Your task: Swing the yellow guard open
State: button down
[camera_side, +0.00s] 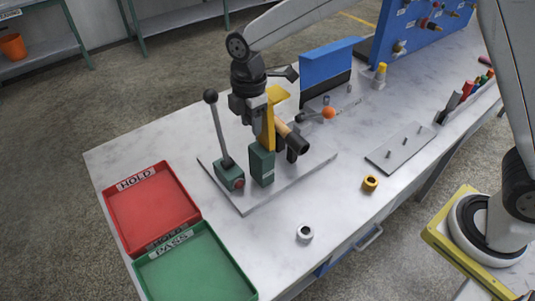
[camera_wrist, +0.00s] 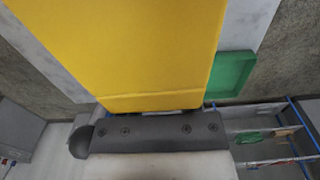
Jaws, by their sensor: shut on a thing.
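The yellow guard (camera_side: 268,130) stands upright above a dark green block on the grey base plate (camera_side: 247,207), with a bent yellow part at its top. Its yellow face (camera_wrist: 120,45) fills the upper middle of the wrist view. My gripper (camera_side: 260,103) is at the guard's upper part, shut on the guard. The fingertips are partly hidden in the side view. In the wrist view a dark grey bar with screws lies across the guard's lower edge.
A blue panel (camera_side: 326,65) is behind. Red (camera_side: 110,205) and green (camera_side: 150,264) trays lie front left. Loose rings lie at the front right.

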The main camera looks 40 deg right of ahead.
jog(key=shift+a+f, duration=0.1)
jog(key=shift+a, duration=0.1)
jog(key=shift+a+f, duration=0.65)
jog(key=shift+a, duration=0.25)
jog(key=shift+c, duration=0.8)
grip_release()
jog(key=shift+r, duration=0.2)
notch_tip(320, 180, up, 9)
jog(key=shift+d, duration=0.15)
